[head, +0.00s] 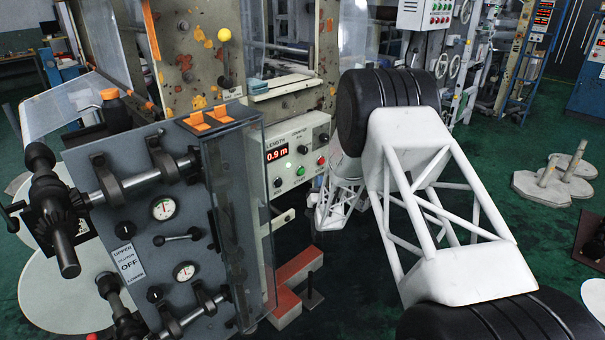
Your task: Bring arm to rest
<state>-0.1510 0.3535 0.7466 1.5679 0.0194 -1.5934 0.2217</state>
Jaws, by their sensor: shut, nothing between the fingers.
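My white, open-framed arm (445,200) with black joints fills the right half of the head view. It rises from the lower right to a large black joint at the top middle. A further white truss part of my arm (338,205) shows behind and below that joint, in front of the machine. My gripper cannot be made out in this view.
A grey machine panel (95,185) with gauges, levers and a shaft stands at the left, with a clear guard (243,180) on its right side. A control box (297,155) reads 0.9 m. Red blocks (298,278) sit low by the machine. Plates with posts (550,185) stand on the green floor at right.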

